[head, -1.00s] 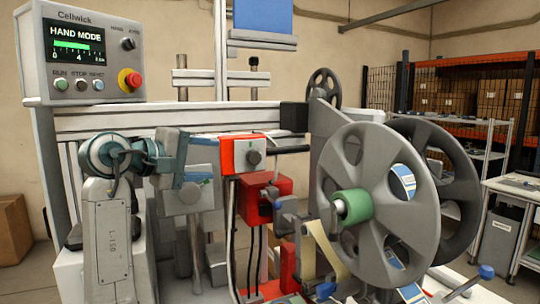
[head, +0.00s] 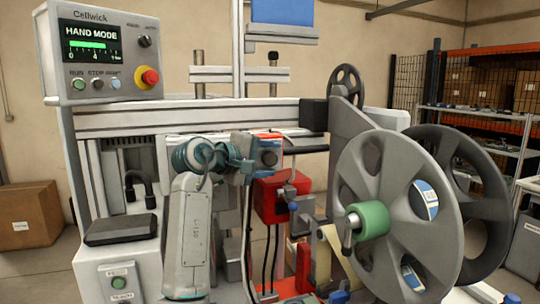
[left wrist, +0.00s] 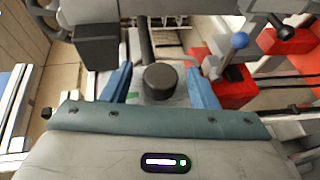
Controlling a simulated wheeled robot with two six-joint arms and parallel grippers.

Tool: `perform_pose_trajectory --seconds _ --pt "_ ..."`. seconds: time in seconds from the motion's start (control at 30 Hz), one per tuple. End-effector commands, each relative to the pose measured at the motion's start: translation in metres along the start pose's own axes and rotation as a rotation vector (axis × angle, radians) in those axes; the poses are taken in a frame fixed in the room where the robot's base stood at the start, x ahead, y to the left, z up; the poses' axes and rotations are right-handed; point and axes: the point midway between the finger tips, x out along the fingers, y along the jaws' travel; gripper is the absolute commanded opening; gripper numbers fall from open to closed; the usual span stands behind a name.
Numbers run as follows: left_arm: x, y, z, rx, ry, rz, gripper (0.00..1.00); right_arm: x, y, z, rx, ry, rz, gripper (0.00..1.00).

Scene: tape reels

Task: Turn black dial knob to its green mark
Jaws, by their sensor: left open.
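The black dial knob (head: 269,158) is on the front of the red-edged box on the machine's crossbar, mostly behind my left gripper in the head view. In the left wrist view the knob (left wrist: 160,83) is a dark round cylinder on a pale plate. My left gripper (head: 260,152) is open in front of that box. In the left wrist view its two blue fingers stand on either side of the knob, with gaps between. A small greenish patch shows on the plate by the knob's left side; I cannot tell the pointer's direction. My right gripper is out of view.
A red block (head: 272,200) with a lever sits just below the knob's box. The large grey reel (head: 398,175) with a green hub (head: 369,219) stands close on the right. The control panel (head: 102,55) is at the upper left.

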Motion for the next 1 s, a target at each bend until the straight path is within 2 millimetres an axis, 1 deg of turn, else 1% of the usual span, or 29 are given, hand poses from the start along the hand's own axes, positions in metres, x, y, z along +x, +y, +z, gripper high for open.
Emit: perform_pose_trajectory --seconds 0.13,0.4,0.47,0.5,0.57,0.63,0.67,0.9,0.93,1.0 --pt "0.007 0.000 0.000 -0.001 0.000 0.000 0.54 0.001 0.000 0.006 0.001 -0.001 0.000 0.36" --pt "0.008 -0.001 0.000 0.000 0.000 0.000 0.54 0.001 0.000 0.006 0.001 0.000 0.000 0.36" --pt "0.008 -0.001 0.000 0.000 0.000 0.000 0.44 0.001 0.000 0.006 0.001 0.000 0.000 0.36" --pt "0.007 -0.001 0.000 -0.001 0.000 0.000 0.36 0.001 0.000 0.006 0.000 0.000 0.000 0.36" --pt "0.007 -0.001 0.000 -0.001 0.000 0.000 0.24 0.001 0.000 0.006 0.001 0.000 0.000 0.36" --pt "0.007 -0.001 0.000 -0.001 0.000 0.000 0.10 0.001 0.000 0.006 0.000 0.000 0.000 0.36" --pt "0.007 -0.001 0.000 -0.001 0.000 0.000 0.09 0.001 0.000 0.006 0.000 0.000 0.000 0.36" --pt "0.008 -0.002 0.000 -0.003 0.000 0.007 0.09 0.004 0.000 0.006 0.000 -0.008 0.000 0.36" --pt "0.008 -0.002 0.000 -0.004 0.000 0.010 0.09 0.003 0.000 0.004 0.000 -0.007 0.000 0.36" --pt "0.008 -0.003 0.000 -0.008 0.000 0.018 0.09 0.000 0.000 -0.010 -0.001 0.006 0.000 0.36"
